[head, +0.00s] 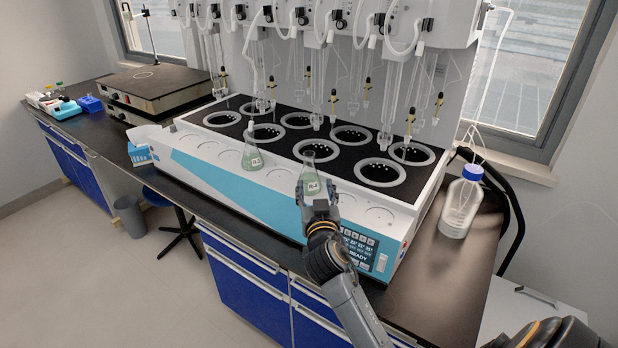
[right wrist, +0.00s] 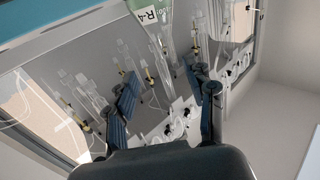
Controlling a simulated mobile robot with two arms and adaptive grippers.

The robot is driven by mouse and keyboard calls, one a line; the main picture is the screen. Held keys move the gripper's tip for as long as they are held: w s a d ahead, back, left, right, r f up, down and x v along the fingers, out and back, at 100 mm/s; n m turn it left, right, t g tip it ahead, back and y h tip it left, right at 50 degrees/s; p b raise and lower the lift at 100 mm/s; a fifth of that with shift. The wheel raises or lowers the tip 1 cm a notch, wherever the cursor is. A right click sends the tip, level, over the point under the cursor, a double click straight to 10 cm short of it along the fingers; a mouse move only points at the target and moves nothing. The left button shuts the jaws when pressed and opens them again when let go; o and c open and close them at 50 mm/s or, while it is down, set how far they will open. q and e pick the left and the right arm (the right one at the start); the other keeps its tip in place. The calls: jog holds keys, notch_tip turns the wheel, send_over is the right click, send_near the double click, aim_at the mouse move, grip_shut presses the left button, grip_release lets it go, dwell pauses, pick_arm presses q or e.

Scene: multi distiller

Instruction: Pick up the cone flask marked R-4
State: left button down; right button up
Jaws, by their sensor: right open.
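The cone flask marked R-4 (head: 311,185) is clear with green contents and a white label. It stands on the front ledge of the distiller (head: 262,187). In the right wrist view its R-4 label (right wrist: 152,16) shows at the top edge, beyond the fingertips. My right gripper (head: 318,194) is right in front of this flask, low on its near side. Its fingers (right wrist: 165,78) are spread with a gap between them, and they look empty. Whether a finger touches the glass cannot be told. My left gripper is not in view.
A second green cone flask (head: 252,157) stands to the left on the same ledge. Round heating wells (head: 381,172) and hanging glass tubes lie behind. A blue-capped bottle (head: 462,203) stands on the dark bench at right. Ledge spots right of my gripper are clear.

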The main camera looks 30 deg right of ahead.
aim_at(309, 165)
jog(key=p+x, duration=0.1)
jog(key=x, duration=0.5)
jog(key=shift+w+d, duration=0.1)
jog(key=shift+w, duration=0.15)
jog(key=x, duration=0.1)
jog(key=p+x, duration=0.1)
jog(key=x, duration=0.2)
jog(key=shift+w+r, duration=0.15)
jog(key=shift+w, duration=0.6)
grip_shut()
